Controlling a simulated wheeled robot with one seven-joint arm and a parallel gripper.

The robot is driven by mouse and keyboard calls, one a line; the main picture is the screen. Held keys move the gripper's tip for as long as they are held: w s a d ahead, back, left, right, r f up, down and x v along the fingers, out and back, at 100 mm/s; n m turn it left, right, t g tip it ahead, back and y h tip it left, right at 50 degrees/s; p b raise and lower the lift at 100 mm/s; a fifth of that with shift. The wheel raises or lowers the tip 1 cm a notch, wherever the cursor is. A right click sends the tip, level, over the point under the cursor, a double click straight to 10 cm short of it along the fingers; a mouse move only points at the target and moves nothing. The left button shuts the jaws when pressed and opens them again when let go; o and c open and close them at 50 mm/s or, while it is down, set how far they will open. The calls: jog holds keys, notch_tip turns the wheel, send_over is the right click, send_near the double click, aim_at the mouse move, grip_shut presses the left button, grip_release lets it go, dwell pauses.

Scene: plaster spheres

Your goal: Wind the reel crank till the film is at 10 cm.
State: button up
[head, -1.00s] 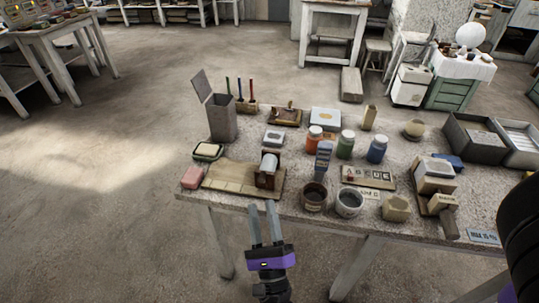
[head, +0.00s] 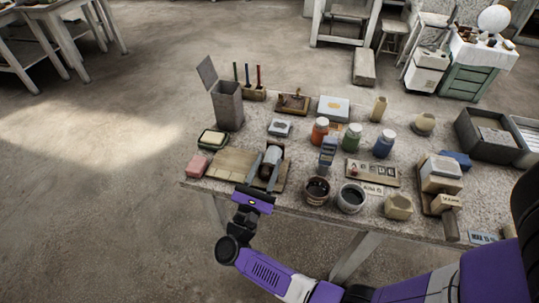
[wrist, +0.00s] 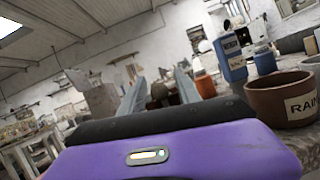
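The film reel (head: 276,152), a pale roll in a dark wooden holder, sits at the front edge of the table on a tan wooden board (head: 228,164). The board's strip runs out to the left of the roll. Any film mark or 10 cm reading is too small to make out, and I cannot pick out the crank. My gripper (head: 265,163) is at the table's front edge, its two grey fingers apart over the front of the reel in the head view. Whether they touch it is unclear. In the wrist view the fingers (wrist: 160,88) are also spread, with nothing clearly held.
A tall grey box (head: 228,105) stands behind.

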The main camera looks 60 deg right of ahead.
jog(key=shift+x, duration=0.9)
grip_shut()
jog(key=shift+w+f+n+t+b, duration=0.15)
jog(key=shift+n+t+b, duration=0.25)
jog(key=shift+n, duration=0.2)
jog(key=shift+w+a+n+t, duration=0.15)
jog(key=shift+n+t, duration=0.25)
jog(key=shift+n, duration=0.2)
grip_release()
